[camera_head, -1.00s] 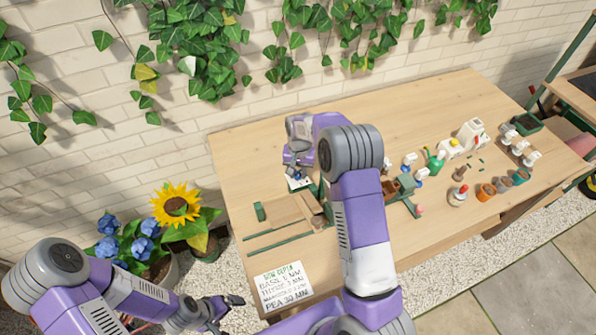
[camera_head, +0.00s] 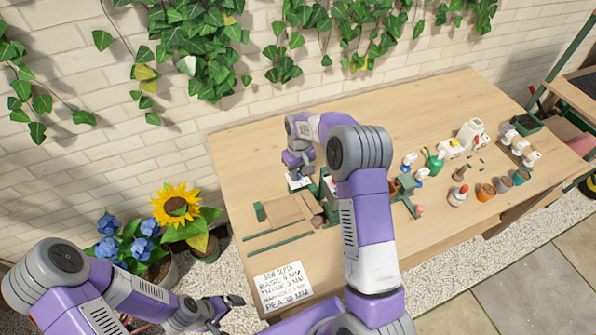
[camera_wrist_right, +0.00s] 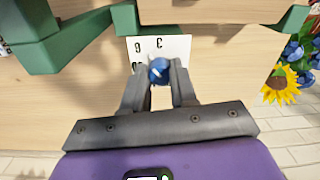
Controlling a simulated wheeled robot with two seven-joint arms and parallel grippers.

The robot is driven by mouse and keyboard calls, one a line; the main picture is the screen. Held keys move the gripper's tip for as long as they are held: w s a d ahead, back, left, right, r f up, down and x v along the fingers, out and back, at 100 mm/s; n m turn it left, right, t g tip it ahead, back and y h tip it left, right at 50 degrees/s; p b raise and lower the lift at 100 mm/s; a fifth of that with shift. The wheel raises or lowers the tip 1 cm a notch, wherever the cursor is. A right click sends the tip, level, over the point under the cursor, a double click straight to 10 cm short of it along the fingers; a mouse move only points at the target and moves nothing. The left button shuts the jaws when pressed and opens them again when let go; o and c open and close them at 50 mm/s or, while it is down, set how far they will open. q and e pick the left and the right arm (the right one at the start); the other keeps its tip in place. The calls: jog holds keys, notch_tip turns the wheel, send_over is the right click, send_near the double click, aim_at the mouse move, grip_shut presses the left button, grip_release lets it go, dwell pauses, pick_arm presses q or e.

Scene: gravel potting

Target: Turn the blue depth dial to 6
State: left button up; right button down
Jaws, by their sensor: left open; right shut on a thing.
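The blue depth dial (camera_wrist_right: 158,70) sits in front of a white number plate (camera_wrist_right: 176,46) in the right wrist view. A 3 and a 6 or 9 show upside down along the plate; another mark beside the dial is partly covered. My right gripper (camera_wrist_right: 159,84) is shut on the dial with a finger on each side. In the head view my right gripper (camera_head: 299,174) is at the plate (camera_head: 297,184), and the dial is hard to make out there. My left gripper (camera_head: 227,307) is open and empty, off the table's front left edge.
The plate is by a green and wooden fixture (camera_head: 290,210) on the table (camera_head: 250,155). A written depth card (camera_head: 282,287) lies at the front edge. Bottles and pots stand to the right. A sunflower (camera_head: 176,205) and blue flowers are left of the table.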

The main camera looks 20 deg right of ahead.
jog(key=shift+n, duration=0.9)
jog(key=c, duration=0.9)
grip_release()
jog(key=shift+r, duration=0.1)
notch_tip(320, 180, up, 8)
jog(key=shift+d+f+p, duration=0.1)
jog(key=shift+f+p, duration=0.15)
jog(key=shift+p, duration=0.05)
